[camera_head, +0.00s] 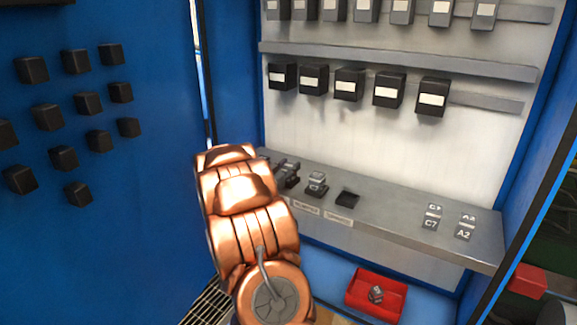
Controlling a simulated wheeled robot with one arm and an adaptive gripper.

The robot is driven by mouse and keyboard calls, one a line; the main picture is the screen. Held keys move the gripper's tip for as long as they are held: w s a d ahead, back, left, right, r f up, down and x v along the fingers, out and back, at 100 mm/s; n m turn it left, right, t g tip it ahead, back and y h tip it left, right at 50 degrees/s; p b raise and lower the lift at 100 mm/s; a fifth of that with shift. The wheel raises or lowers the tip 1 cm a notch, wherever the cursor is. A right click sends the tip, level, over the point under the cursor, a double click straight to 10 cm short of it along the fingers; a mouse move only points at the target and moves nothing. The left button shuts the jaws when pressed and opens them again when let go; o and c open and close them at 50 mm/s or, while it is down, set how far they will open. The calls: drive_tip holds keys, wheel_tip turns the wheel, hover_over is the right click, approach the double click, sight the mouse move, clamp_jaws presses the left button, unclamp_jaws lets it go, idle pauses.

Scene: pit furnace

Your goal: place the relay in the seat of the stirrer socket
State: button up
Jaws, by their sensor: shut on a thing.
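My copper arm (250,230) rises in front of the left end of the shelf and hides much of what is behind it. My gripper cannot be made out clearly. A dark, jagged shape (288,174) shows just right of the arm on the shelf; I cannot tell whether it is a socket with a relay or partly my gripper's fingers. Right of it, a grey-topped relay (316,182) sits in a black socket. Farther right is a low black socket (347,198) with nothing in it. The labels below are too small to read, so I cannot tell which is the stirrer socket.
A red bin (361,305) below the shelf holds a small grey part (376,294). Plates marked C7 (432,218) and A2 (465,227) lie on the shelf's right part (400,225). Black boxes (349,83) hang above. A blue panel (100,220) with black blocks stands left.

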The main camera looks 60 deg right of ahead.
drive_tip(key=shift+f, duration=0.1)
drive_tip(key=o, duration=1.2)
drive_tip(key=shift+c, duration=0.2)
drive_tip(key=shift+r, duration=0.2)
drive_tip(key=a+b, duration=0.2)
drive_tip(key=a, duration=1)
drive_tip(key=shift+s, duration=0.25)
